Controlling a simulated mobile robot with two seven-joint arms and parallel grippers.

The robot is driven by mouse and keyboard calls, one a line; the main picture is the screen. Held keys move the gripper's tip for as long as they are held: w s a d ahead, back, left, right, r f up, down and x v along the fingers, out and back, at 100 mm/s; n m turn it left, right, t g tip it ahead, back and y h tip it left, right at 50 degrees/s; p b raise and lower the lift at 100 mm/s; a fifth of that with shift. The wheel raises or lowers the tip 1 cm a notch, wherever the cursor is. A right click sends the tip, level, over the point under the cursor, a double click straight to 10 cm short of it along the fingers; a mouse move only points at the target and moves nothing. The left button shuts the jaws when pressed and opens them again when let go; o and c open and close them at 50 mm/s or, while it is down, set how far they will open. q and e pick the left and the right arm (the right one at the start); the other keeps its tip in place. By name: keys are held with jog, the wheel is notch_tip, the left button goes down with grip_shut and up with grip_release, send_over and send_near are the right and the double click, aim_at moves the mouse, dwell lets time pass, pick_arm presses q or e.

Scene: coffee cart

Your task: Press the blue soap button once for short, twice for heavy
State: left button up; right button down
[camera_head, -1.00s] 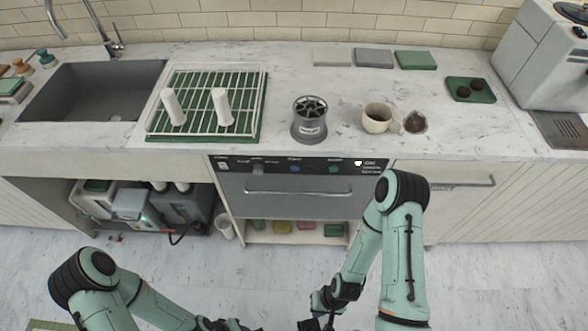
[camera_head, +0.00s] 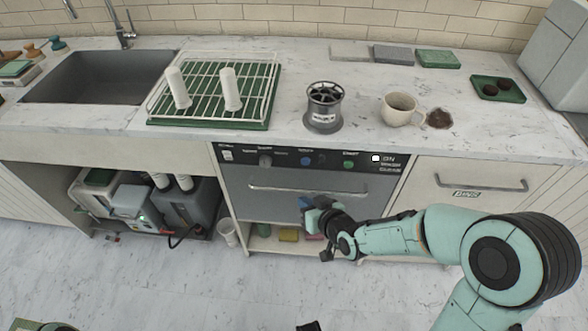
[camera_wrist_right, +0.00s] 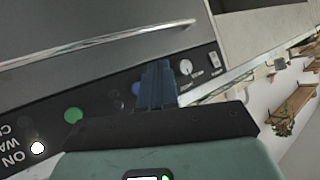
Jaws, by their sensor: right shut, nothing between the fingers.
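The blue button (camera_head: 306,160) sits on the dark front panel (camera_head: 238,158) of the machine under the counter. In the right wrist view the blue button (camera_wrist_right: 136,88) shows beside my fingers, partly hidden by them. My right gripper (camera_head: 306,202) is shut and empty, in front of the machine's door below the panel in the head view. In the wrist view its blue fingers (camera_wrist_right: 156,72) point at the panel; I cannot tell whether they touch it. My left gripper is out of view.
A green button (camera_head: 348,165) and a lit white lamp (camera_head: 376,158) are right of the blue button; a knob (camera_head: 265,161) is left. A door handle (camera_head: 308,189) runs below the panel. A mug (camera_head: 398,110) stands on the counter (camera_head: 360,130).

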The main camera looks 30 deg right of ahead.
aim_at(305, 162)
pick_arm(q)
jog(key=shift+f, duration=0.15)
pick_arm(e)
jog(key=shift+w+r, duration=0.15)
jog(key=shift+r, duration=0.35)
jog(key=shift+w, duration=0.1)
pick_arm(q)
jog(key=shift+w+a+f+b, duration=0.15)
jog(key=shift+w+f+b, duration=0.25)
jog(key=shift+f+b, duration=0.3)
pick_arm(e)
jog(key=w+d, duration=0.4)
jog(key=w, duration=0.3)
jog(key=shift+w+d, duration=0.2)
jog(key=shift+d, duration=0.1)
dwell(1.0)
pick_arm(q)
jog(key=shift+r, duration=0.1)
pick_arm(e)
jog(key=shift+w+d, duration=0.2)
jog(key=shift+w, duration=0.15)
